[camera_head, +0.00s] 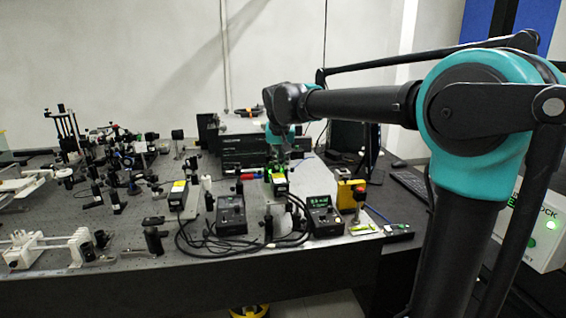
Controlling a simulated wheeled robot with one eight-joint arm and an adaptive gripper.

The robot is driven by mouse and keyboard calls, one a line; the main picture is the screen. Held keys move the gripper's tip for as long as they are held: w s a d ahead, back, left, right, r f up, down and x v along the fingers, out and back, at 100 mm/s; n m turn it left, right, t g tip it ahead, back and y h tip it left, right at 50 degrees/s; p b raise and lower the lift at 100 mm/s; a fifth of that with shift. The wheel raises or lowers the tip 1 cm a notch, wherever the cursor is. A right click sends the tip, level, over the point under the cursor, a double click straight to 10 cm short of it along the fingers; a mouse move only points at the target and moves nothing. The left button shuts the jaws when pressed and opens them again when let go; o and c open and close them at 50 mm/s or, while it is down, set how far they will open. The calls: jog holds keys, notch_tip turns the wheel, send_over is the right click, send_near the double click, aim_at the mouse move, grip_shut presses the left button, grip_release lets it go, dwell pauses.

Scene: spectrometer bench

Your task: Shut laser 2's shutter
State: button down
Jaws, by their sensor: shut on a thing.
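Two black laser heads with yellow labels stand on the bench, a left one (178,196) and a right one (280,184). I cannot read which is laser 2. My gripper (279,164) points down at the far end of the right laser head, beside a bright green patch. It is shut on a small part there, perhaps a shutter. The held part is mostly hidden and too small to make out. A controller box (231,214) stands near the left laser head and another (323,214) near the right one, with black cables looping between.
The dark optical bench (120,240) carries crowded optics at the left. Black instruments (243,150) stand behind. A keyboard (411,185) lies at the right.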

jog(key=c, duration=1.6)
grip_release()
jog(key=shift+o, duration=0.2)
jog(key=v, duration=1.2)
